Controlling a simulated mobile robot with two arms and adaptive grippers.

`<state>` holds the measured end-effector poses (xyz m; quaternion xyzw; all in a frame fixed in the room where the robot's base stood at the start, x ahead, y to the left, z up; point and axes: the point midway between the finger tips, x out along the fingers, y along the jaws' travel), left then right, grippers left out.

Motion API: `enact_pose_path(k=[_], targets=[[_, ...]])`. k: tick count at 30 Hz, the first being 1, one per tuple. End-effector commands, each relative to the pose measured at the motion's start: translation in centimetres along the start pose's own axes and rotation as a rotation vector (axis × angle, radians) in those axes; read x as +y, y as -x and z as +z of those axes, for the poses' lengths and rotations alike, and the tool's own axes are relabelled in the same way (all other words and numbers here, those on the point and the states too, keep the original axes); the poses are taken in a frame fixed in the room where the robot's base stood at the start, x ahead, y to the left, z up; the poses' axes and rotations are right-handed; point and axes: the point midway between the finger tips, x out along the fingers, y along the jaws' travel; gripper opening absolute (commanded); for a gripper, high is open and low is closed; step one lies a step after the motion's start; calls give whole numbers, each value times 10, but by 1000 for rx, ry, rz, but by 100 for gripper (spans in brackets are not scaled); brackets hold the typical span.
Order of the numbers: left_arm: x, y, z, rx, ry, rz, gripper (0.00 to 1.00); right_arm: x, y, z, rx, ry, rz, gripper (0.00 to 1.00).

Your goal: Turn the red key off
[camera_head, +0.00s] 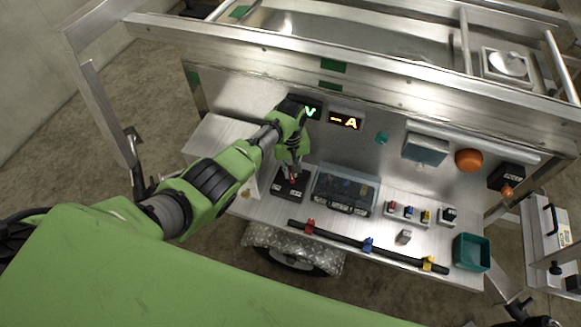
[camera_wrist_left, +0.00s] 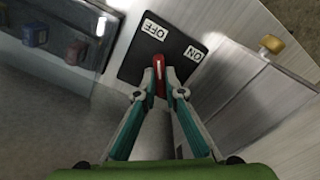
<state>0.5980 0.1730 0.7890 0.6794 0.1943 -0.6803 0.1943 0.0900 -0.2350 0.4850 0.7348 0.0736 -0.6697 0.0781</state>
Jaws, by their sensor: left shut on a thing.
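The red key (camera_wrist_left: 159,70) stands on a black switch plate (camera_wrist_left: 130,65) with white OFF and ON labels. In the left wrist view its long side runs up the picture, with OFF above its far end and ON to the right. My left gripper (camera_wrist_left: 160,94) is shut on the key, one finger on each side. In the head view the left gripper (camera_head: 291,176) reaches down to the plate (camera_head: 280,190) on the bench, and the key (camera_head: 293,181) is mostly hidden by the fingers. My right gripper is not in view.
A clear-lidded box (camera_head: 345,190) stands just right of the plate. Further right are small coloured switches (camera_head: 408,212) and a teal bin (camera_head: 471,252). A black bar (camera_head: 335,238) with coloured clips lies along the front. Lit displays (camera_head: 345,121) are on the panel behind.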

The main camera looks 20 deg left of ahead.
Motion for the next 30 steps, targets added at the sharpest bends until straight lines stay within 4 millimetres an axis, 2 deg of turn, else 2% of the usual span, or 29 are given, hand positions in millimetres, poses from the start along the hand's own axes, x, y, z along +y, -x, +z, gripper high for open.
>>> enact_pose_path(k=[12, 29, 30], targets=[[0, 1, -1, 3, 186, 1, 0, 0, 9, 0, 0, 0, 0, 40], [0, 1, -2, 4, 212, 2, 0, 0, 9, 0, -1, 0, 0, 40], [0, 1, -2, 4, 212, 2, 20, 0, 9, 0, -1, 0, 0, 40]])
